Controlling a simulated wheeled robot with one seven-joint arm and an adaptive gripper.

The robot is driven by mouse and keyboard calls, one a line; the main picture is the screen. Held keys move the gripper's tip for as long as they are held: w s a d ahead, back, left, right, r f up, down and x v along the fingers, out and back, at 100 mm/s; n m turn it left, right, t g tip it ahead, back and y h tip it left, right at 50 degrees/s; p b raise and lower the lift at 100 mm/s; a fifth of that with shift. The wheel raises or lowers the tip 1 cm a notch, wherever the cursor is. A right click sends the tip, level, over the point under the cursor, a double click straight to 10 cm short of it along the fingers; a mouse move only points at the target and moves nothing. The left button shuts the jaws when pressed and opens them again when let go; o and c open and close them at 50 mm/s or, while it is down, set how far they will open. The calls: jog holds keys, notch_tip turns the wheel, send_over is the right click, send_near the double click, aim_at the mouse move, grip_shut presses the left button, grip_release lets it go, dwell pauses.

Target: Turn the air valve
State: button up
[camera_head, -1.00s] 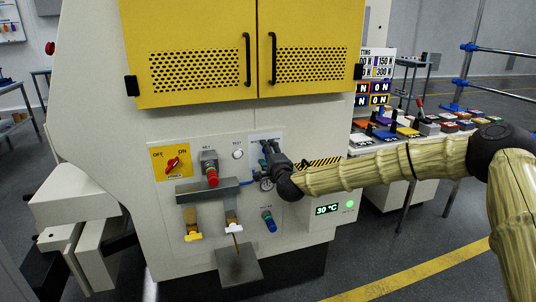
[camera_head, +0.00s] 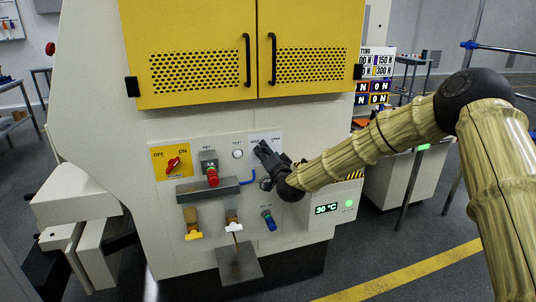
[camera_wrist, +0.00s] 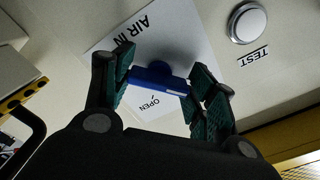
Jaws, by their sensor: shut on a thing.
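The air valve is a blue bar handle (camera_wrist: 158,78) on a white plate (camera_wrist: 178,35) marked AIR IN and OPEN, in the wrist view. My gripper (camera_wrist: 161,76) has one dark green finger pad at each end of the handle and is shut on it. The handle lies slanted across the plate, just beside the word OPEN. In the head view my gripper (camera_head: 264,156) is at the plate (camera_head: 268,138) on the right of the machine's panel, and it hides the valve handle there.
Left of my gripper are a TEST button (camera_head: 237,154), a red-topped key switch (camera_head: 212,176) and a red OFF/ON knob (camera_head: 173,164). A blue connector (camera_head: 269,220) is below.

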jog(key=shift+f+n, duration=0.15)
jog(key=shift+n, duration=0.25)
jog(key=o, duration=1)
jog(key=v, duration=1.2)
